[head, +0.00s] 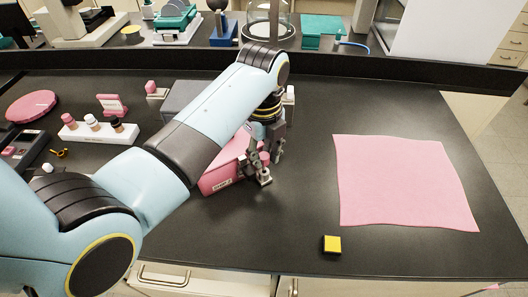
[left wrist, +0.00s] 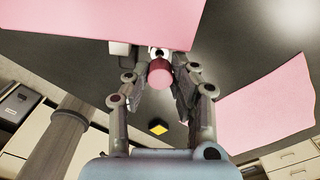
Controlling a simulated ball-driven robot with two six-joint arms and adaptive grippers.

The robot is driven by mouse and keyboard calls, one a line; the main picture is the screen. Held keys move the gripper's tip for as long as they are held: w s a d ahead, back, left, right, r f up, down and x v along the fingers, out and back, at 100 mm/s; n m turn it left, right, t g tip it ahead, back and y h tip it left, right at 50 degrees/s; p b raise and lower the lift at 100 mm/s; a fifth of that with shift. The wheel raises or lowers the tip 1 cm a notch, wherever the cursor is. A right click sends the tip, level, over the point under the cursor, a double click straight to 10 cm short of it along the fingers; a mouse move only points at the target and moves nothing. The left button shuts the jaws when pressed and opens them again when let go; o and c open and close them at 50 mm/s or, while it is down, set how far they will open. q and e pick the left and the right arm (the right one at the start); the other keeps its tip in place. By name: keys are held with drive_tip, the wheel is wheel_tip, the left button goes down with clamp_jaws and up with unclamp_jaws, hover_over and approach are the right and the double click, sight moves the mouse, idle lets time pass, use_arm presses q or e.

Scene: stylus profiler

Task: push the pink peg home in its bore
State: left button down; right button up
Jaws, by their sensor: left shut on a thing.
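The pink peg (left wrist: 160,75) shows in the left wrist view as a short round cylinder with its end toward the camera. My left gripper (left wrist: 160,88) has a finger on each side of it and is shut on it. In the head view my left gripper (head: 265,168) points down beside the right end of a pink labelled block (head: 222,176). That block also fills the top of the left wrist view (left wrist: 90,18). A small pale and dark part shows just beyond the peg. The bore is hidden, so I cannot tell how deep the peg sits. My right gripper is out of view.
A pink cloth (head: 400,185) lies on the right of the black bench, and a yellow block (head: 332,244) sits near the front edge. A white rack (head: 98,131) with several vials stands at left. The bench between block and cloth is clear.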

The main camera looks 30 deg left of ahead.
sight(263, 158)
use_arm(q)
drive_tip(key=shift+f, duration=0.25)
drive_tip(key=shift+f, duration=0.75)
drive_tip(key=shift+s+f+b, duration=0.25)
drive_tip(key=shift+f+b, duration=0.15)
drive_tip(key=shift+f, duration=0.15)
idle(0.6)
drive_tip(key=shift+r, duration=0.1)
drive_tip(key=shift+w+a+r+p, duration=0.1)
drive_tip(key=shift+w+r+p, duration=0.05)
drive_tip(key=shift+r+p, duration=0.4)
drive_tip(key=shift+r, duration=0.95)
drive_tip(key=c, duration=1.7)
unclamp_jaws()
clamp_jaws()
